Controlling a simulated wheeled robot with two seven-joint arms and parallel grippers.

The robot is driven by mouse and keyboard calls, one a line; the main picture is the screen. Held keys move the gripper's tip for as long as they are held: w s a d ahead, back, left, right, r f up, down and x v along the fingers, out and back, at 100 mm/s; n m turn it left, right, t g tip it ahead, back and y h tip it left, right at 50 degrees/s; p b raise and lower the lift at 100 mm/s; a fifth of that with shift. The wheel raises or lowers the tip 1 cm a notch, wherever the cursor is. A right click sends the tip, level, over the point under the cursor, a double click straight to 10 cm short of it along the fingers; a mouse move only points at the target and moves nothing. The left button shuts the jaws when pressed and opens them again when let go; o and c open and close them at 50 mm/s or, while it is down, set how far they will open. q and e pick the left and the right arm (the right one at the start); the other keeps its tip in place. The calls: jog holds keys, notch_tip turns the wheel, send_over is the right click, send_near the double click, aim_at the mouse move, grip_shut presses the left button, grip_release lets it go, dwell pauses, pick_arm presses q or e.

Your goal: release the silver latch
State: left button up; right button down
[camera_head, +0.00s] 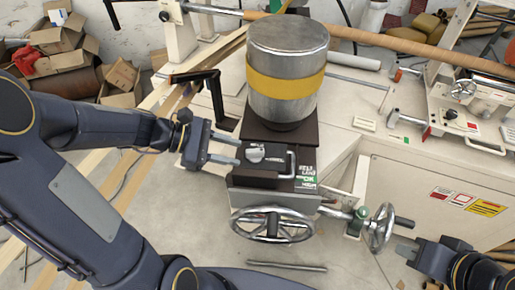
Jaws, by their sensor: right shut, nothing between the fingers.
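A small silver latch-like piece (255,153) sits on top of the black block (270,172) below the cylinder. A silver bar handle (291,163) stands on the same block, to its right. I cannot tell for certain which of the two is the latch. My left gripper (239,151) comes in from the left with its fingers apart. Its fingertips are close to the left side of the small silver piece, with nothing visible between them; contact is unclear. My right gripper (407,251) is at the lower right, shut and empty, away from the block and partly cut off.
A metal cylinder with a yellow band (285,85) stands behind the block. A large handwheel (272,224) is in front, and a smaller handwheel (381,228) is at right. A black bracket (213,92) rises behind my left gripper. A loose rod (287,266) lies below.

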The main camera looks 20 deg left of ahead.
aim_at(257, 149)
pick_arm(q)
jog(key=w+d+f+n, duration=0.1)
jog(key=w+d+f, duration=0.1)
jog(key=w, duration=0.1)
jog(key=w+d+f+n+t, duration=0.1)
jog(key=w+d+f+n, duration=0.1)
jog(key=w+d+f, duration=0.1)
jog(key=shift+d+f+p, duration=0.1)
jog(key=shift+d+p, duration=0.05)
jog(key=shift+p, duration=0.2)
grip_shut()
jog(key=shift+w+h, duration=0.1)
jog(key=shift+h, duration=0.3)
